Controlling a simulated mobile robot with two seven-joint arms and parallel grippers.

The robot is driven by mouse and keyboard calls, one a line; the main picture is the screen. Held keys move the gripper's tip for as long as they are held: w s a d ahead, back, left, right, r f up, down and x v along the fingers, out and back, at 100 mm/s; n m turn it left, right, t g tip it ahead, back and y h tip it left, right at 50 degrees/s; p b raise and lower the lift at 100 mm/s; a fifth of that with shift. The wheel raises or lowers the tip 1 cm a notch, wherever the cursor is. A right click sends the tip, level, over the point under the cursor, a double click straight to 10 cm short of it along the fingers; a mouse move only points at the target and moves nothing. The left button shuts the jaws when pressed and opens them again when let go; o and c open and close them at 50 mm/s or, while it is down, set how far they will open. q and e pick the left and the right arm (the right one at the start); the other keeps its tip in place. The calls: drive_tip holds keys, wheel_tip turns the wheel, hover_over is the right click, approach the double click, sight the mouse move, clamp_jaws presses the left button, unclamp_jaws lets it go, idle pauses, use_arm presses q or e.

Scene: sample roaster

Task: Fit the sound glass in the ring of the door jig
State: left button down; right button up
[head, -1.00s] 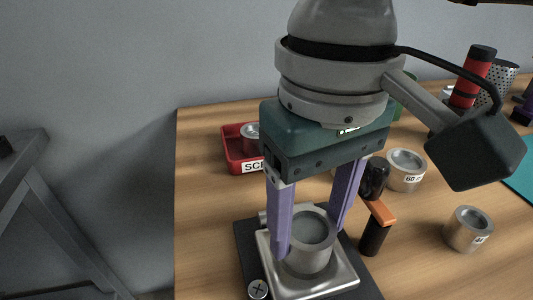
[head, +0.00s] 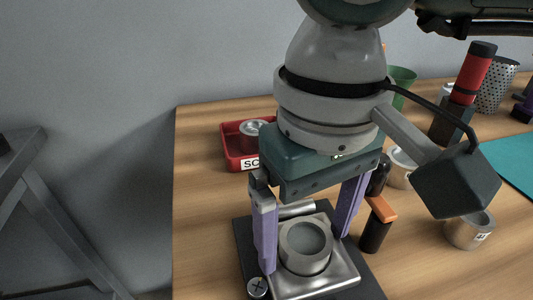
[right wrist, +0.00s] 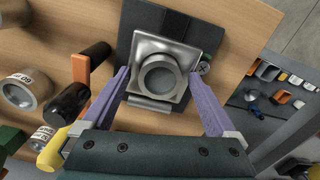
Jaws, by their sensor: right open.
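The glass (head: 306,238), a short metal-rimmed cylinder with a grey top, stands at the middle of the door jig's square metal plate (head: 340,278). It looks level, and it shows from above in the right wrist view (right wrist: 160,79). The ring is hidden under or around it, so I cannot tell how deep it sits. My right gripper (head: 302,240) is open, its purple fingers on either side of the glass with gaps. The fingers also show apart in the right wrist view (right wrist: 163,85). My left gripper is out of view.
An orange-and-black handle (head: 381,209) stands close right of the jig. A red scrap tray (head: 233,150) holding a metal piece is behind. Labelled metal cups (head: 466,236) stand to the right. The wood is clear left of the jig.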

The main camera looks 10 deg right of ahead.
sight(307, 239)
drive_tip(key=shift+r+p, duration=0.3)
drive_tip(key=shift+r, duration=0.15)
wheel_tip(307, 239, up, 12)
drive_tip(key=shift+f, duration=0.25)
